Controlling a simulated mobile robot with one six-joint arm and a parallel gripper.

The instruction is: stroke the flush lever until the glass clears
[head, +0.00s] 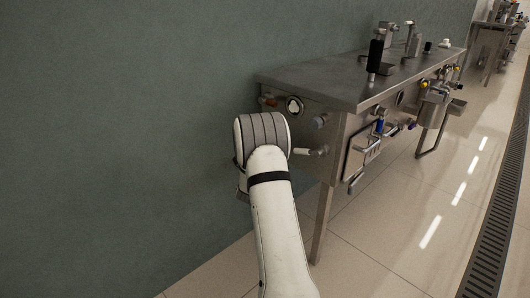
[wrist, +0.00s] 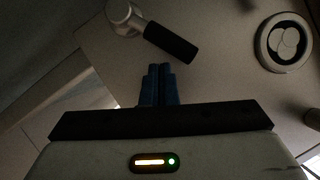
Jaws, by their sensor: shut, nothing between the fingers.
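In the wrist view, my gripper (wrist: 158,86) has its blue fingers shut together with nothing between them. A lever with a black grip (wrist: 171,43) and a pale metal pivot (wrist: 121,12) lies just beyond the fingertips; I cannot tell whether they touch. A round glass (wrist: 283,42) in a pale ring is at the upper right, with pale rounded shapes inside; how clear it is cannot be told. In the head view, a round glass (head: 294,105) shows on the bench's end panel. My arm hides my gripper there, and I cannot make out the black grip.
The steel bench (head: 345,85) stands against a green wall (head: 120,120). A grey knob (head: 320,121) and an orange-brown fitting (head: 268,101) are on its end panel. Pipes and a blue-handled valve (head: 379,126) stick out along its front. The tiled floor in front is clear.

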